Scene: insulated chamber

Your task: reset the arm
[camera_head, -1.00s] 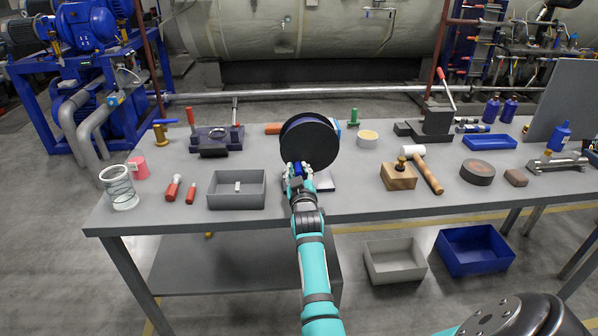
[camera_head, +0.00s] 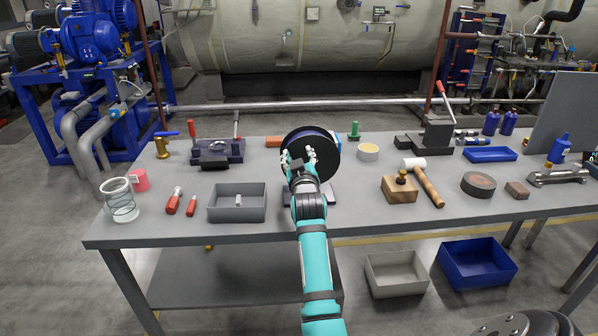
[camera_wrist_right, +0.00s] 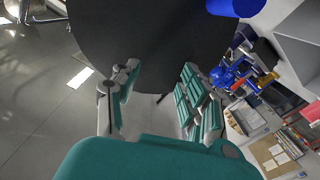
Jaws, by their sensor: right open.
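My right arm reaches up from the bottom middle of the head view. Its teal and grey right gripper (camera_head: 299,158) is open, with its fingers spread in front of a large black disc (camera_head: 312,138). The black disc (camera_wrist_right: 150,30) fills the upper part there, and a blue cylindrical piece (camera_wrist_right: 236,5) shows at the top edge. I cannot tell whether the fingers touch the disc. My left gripper is out of view.
Left of my arm are a grey tray (camera_head: 222,215), red-handled tools (camera_head: 174,201) and a glass beaker (camera_head: 121,206). Right of it are a wooden block (camera_head: 397,191), a mallet (camera_head: 428,186) and a dark round puck (camera_head: 477,185). Grey (camera_head: 397,284) and blue (camera_head: 478,274) bins sit below.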

